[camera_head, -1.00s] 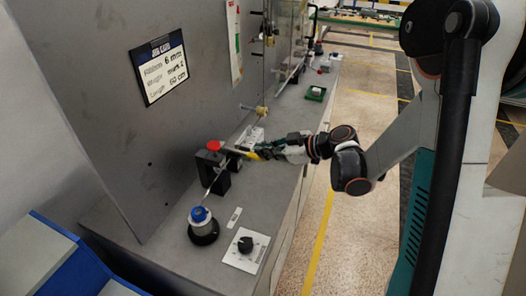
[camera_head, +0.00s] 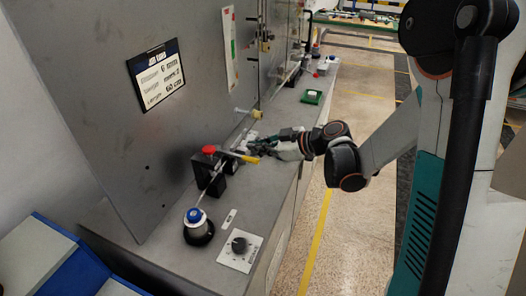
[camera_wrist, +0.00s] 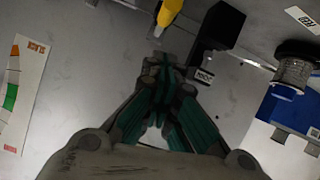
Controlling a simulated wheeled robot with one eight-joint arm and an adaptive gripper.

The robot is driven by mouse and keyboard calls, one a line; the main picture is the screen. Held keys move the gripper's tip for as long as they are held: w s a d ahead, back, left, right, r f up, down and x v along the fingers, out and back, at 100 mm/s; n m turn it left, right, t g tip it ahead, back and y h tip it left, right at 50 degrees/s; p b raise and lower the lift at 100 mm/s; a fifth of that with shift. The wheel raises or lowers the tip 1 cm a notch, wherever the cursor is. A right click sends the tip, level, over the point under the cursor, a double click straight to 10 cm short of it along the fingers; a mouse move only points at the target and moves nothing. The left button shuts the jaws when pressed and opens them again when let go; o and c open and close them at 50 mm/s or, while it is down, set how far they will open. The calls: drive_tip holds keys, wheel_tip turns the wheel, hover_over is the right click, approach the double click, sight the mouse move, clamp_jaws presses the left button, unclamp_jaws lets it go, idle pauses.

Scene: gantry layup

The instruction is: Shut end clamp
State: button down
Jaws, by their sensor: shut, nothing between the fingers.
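The end clamp (camera_head: 212,177) is a black block with a red knob on top, standing on the grey bench. Its lever, with a yellow grip (camera_head: 250,160), points out to the right, roughly level. A thin rod runs through the clamp. My gripper (camera_head: 255,149) is shut and empty, just beyond the yellow grip. In the wrist view my closed fingertips (camera_wrist: 160,63) are just below the yellow grip (camera_wrist: 168,12), with a small gap in the picture. The clamp's black body (camera_wrist: 217,25) is to their right. I cannot tell whether they touch the lever.
A grey upright panel (camera_head: 120,130) bounds the left side. A green tray (camera_head: 312,97) lies farther along. The aisle right of the bench is clear.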

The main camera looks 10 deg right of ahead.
drive_tip(key=f+p+v, duration=0.1)
drive_tip(key=v, duration=0.8)
drive_tip(key=shift+s+d+f+p, duration=0.25)
drive_tip(key=shift+s+d+p, duration=0.15)
drive_tip(key=shift+d, duration=0.2)
